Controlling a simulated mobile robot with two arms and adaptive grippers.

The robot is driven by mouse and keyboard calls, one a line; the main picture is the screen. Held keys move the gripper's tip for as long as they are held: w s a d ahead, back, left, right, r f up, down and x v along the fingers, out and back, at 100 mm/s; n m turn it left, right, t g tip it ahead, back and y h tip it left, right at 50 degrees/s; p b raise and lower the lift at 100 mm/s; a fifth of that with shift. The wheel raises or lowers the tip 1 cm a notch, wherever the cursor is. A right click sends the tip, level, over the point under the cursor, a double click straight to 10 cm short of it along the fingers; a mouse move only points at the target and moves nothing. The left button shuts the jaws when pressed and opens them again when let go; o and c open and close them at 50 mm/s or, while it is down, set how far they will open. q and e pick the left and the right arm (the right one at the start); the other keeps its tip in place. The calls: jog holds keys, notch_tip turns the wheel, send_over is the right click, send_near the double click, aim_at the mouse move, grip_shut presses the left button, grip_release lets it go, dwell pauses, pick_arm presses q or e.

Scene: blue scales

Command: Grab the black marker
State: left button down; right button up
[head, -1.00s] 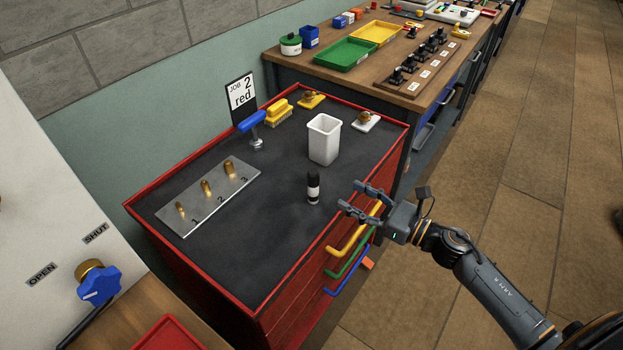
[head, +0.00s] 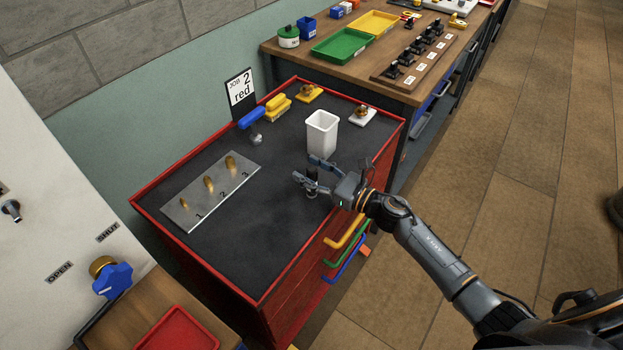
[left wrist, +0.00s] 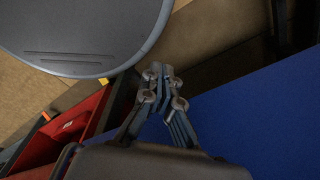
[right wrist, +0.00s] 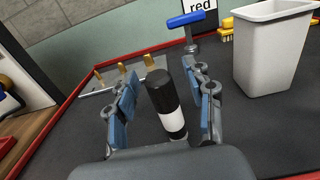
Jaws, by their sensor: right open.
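The black marker (right wrist: 161,92) stands upright on the dark cabinet top, with a white band round its lower part. In the right wrist view it stands between the two blue-padded fingers of my right gripper (right wrist: 164,100), with a gap visible on the left and the right finger close beside it. My right gripper also shows in the head view (head: 308,170), open around the marker, which it mostly hides there. My left gripper (left wrist: 162,75) shows only in the left wrist view, its fingers together with nothing visible between them, away from the marker.
A white bin (head: 321,135) stands just behind the right gripper. A metal plate with brass pegs (head: 211,190) lies to the left. A blue-handled tool (head: 251,118) and a "JOB 2 red" sign (head: 240,92) stand farther back. A red rim (head: 200,262) edges the cabinet top.

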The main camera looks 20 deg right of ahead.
grip_shut()
jog(key=shift+r, duration=0.4)
notch_tip(320, 180, up, 3)
jog(key=shift+s+f+b, duration=0.1)
jog(key=shift+f+b, duration=0.1)
jog(key=shift+b, duration=0.15)
jog(key=s+a+r, duration=0.1)
jog(key=s+r, duration=0.8)
jog(key=s, duration=0.5)
jog(key=shift+a+r+p, duration=0.15)
jog(key=shift+r+p, duration=0.2)
jog(key=shift+p, duration=0.1)
